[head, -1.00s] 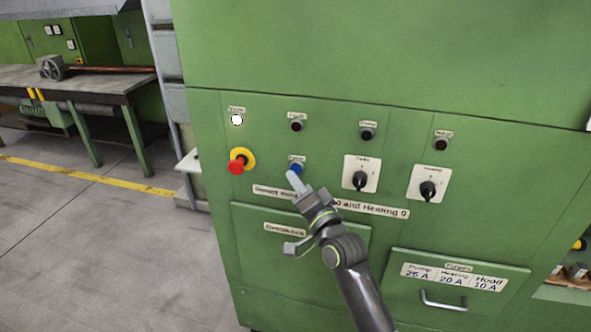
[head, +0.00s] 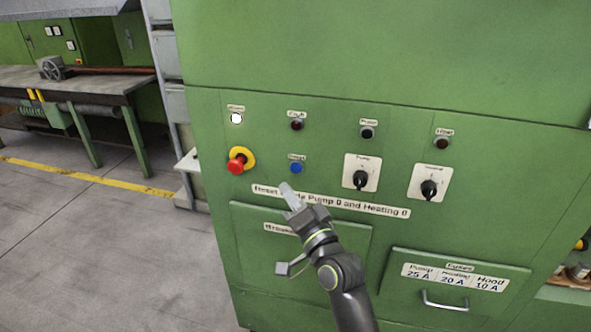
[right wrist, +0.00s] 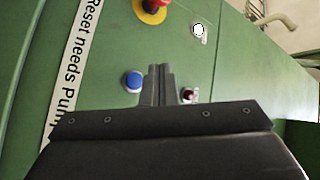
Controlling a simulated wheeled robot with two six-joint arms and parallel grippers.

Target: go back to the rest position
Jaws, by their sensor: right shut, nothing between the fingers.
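My right gripper (head: 288,193) is in front of the green control panel (head: 330,112), below the blue reset button (head: 296,168) and apart from it in the head view. Its fingers are shut with nothing between them. In the right wrist view the closed fingertips (right wrist: 160,70) show between the blue button (right wrist: 133,80) and a dark red lamp (right wrist: 189,95). My right arm comes up from the bottom and covers part of the long label (head: 375,207). My left gripper is not in view.
A red emergency stop (head: 236,165) on a yellow base sits left of the blue button. Two black rotary switches (head: 361,179) (head: 429,188) are to the right. A fuse drawer (head: 458,283) with a handle is lower right. Open grey floor (head: 100,240) lies at left.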

